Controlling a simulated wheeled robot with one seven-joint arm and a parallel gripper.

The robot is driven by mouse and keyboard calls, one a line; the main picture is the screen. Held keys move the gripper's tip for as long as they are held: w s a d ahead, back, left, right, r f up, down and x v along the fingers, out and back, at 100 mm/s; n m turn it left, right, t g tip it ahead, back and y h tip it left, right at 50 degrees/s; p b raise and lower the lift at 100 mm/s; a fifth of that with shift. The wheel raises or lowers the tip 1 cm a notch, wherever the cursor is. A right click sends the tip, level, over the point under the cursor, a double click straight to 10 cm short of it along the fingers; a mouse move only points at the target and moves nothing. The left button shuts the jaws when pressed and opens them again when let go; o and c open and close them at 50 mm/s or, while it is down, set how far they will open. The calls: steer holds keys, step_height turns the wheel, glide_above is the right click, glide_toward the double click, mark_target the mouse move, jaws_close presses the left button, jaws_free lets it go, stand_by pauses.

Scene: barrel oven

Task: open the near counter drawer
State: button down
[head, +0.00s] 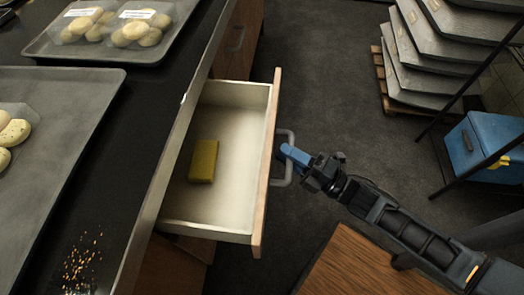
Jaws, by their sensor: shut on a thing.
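The near counter drawer (237,120) stands pulled out from the dark counter, and its pale inside shows. A yellow block (203,160) like a sponge lies inside it. The drawer has a wooden front (267,160) with a grey bar handle (288,178). My gripper (286,151) has blue fingers and reaches in from the right. It is shut on the handle. The exact hold of the fingertips is too small to make out.
The counter (125,130) bears trays of pale rolls (135,28) and some crumbs. Another drawer front (238,40) is closed farther back. A wooden surface (355,265) lies below my arm. Stacked grey slabs (440,45) and a blue box (485,145) stand right. Dark floor is clear between.

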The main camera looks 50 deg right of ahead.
steer(key=shift+s+d, duration=0.5)
steer(key=shift+s, duration=0.4)
steer(key=shift+s+d, duration=0.5)
steer(key=shift+s, duration=0.4)
steer(key=c, duration=1.1)
jaws_free()
steer(key=a+b+v, duration=0.1)
steer(key=v, duration=0.6)
steer(key=shift+s+d, duration=0.4)
steer(key=shift+d, duration=0.15)
steer(key=shift+f, duration=0.1)
